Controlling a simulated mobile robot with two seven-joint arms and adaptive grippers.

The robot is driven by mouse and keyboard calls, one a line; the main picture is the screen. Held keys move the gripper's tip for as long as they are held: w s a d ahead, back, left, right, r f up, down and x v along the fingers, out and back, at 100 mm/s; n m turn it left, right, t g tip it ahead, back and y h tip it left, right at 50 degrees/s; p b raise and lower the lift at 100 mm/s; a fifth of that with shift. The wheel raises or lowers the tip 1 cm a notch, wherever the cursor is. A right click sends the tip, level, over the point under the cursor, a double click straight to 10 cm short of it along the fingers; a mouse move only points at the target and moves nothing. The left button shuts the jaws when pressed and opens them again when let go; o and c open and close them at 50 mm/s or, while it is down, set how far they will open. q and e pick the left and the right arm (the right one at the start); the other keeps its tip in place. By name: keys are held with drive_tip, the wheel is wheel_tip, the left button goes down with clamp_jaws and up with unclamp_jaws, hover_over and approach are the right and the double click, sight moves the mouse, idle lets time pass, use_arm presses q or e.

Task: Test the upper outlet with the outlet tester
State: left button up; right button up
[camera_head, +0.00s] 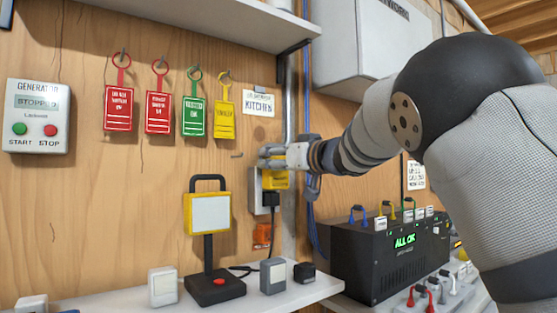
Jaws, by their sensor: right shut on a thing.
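The yellow outlet tester (276,180) is at the upper part of the light outlet plate (256,198) on the wooden wall. My right gripper (270,159) reaches in from the right and is shut on the tester. The fingers cover the tester's top and the upper outlet, so I cannot tell how far in the tester sits. A black plug (271,199) is in the lower part of the plate, with its cord hanging down. My left gripper is not in view.
A yellow-framed work lamp (209,213) and small boxes stand on the white shelf (245,300) below. A black panel reading "ALL OK" (385,255) is at the right. Red, green and yellow tags (194,116) hang left of a "KITCHEN" sign (259,103). A generator panel (38,117) is far left.

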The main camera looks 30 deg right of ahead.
drive_tip(key=shift+w+r, duration=0.1)
drive_tip(key=shift+w, duration=0.55)
idle(1.6)
drive_tip(key=o, duration=1.3)
